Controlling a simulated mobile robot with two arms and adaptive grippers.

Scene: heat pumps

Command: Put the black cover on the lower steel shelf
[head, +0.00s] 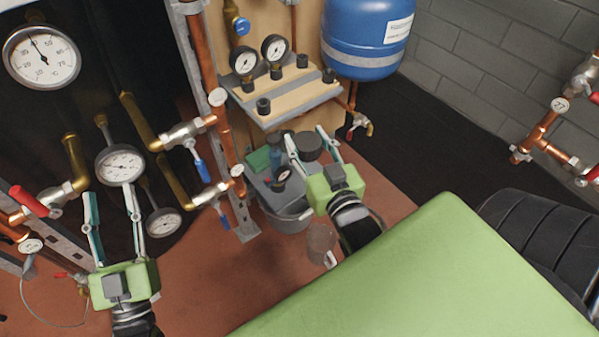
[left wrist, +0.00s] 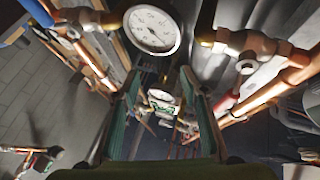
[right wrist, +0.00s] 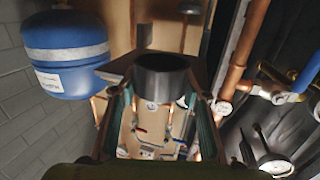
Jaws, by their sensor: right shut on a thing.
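The black cover (head: 306,150), a short dark cylinder, is between the fingertips of my right gripper (head: 308,142), which is shut on it. In the right wrist view the cover (right wrist: 163,75) shows between the two fingers. In the head view it appears over the right part of the lower steel shelf (head: 267,196); its height above the shelf is hard to tell. The shelf bears a green item (head: 258,160), a blue item (head: 275,146) and a small gauge (head: 283,176). My left gripper (head: 110,192) is open and empty, in front of the pipework.
An upper shelf (head: 290,104) with two gauges and several black caps stands just above and behind. Copper pipe (head: 199,50) rises left of the shelves. A grey bucket (head: 290,224) is under the lower shelf. A blue tank (head: 362,35) hangs at the back right.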

